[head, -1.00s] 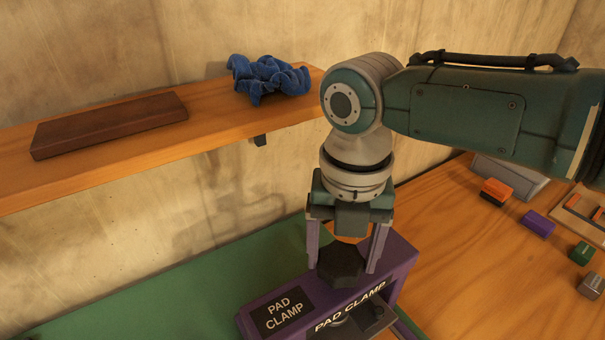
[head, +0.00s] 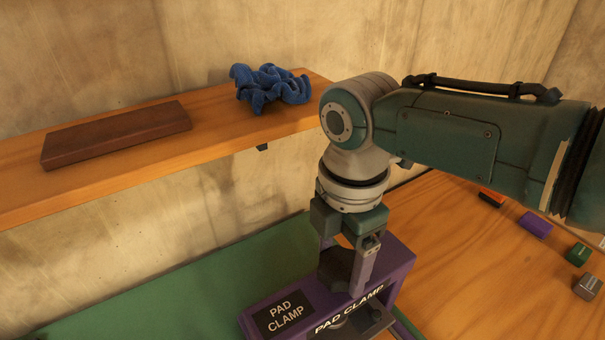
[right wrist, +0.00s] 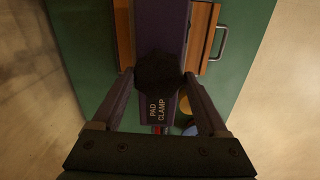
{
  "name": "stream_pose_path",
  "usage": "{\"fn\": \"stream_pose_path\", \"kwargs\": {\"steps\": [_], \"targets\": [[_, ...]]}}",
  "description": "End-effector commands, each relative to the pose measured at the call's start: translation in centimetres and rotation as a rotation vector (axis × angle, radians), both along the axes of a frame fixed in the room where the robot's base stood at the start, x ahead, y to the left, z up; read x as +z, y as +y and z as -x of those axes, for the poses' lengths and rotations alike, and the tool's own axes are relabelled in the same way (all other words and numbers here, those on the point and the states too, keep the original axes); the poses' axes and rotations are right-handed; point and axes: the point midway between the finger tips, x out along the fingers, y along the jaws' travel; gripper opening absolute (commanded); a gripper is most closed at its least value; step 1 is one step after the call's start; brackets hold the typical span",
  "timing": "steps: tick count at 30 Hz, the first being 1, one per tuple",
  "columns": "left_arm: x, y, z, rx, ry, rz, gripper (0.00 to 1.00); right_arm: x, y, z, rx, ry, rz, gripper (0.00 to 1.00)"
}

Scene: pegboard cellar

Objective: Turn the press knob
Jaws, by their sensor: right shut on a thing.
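The press is a purple block marked PAD CLAMP (head: 392,270) on the green mat. Its dark, many-sided knob (head: 337,266) sits on top and also shows in the right wrist view (right wrist: 158,72). My right gripper (head: 345,278) points down at the press with its fingers on either side of the knob, shut on it. The far finger is partly hidden behind the knob in the head view. In the right wrist view the two fingers (right wrist: 160,80) flank the knob. My left gripper is not in view.
A wooden shelf (head: 215,138) on the wall carries a brown block (head: 118,134) and a crumpled blue cloth (head: 270,86). Several small coloured blocks, one of them purple (head: 535,224), lie on the wooden table at right. The green mat (head: 150,305) left of the press is clear.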

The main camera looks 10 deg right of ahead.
Motion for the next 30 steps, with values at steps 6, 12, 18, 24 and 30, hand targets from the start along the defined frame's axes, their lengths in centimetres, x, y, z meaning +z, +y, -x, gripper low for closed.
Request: {"fn": "stream_pose_path", "kwargs": {"steps": [6, 12, 18, 24, 30], "targets": [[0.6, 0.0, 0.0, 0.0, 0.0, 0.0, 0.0, 0.3, 0.1, 0.0, -0.206, 0.0, -0.002, 0.21], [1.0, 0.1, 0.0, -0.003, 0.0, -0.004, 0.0, 0.3, 0.2, 0.0, -0.397, 0.002, -0.002, 0.21], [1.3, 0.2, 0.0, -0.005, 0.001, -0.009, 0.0, 0.3, 0.2, 0.0, -0.586, 0.002, -0.002, 0.21], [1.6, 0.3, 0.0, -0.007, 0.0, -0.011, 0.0, 0.3, 0.3, 0.0, -0.775, 0.004, -0.002, 0.21], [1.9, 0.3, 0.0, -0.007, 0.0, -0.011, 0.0, 0.3, 0.3, 0.0, -0.965, 0.003, -0.001, 0.21]]}}
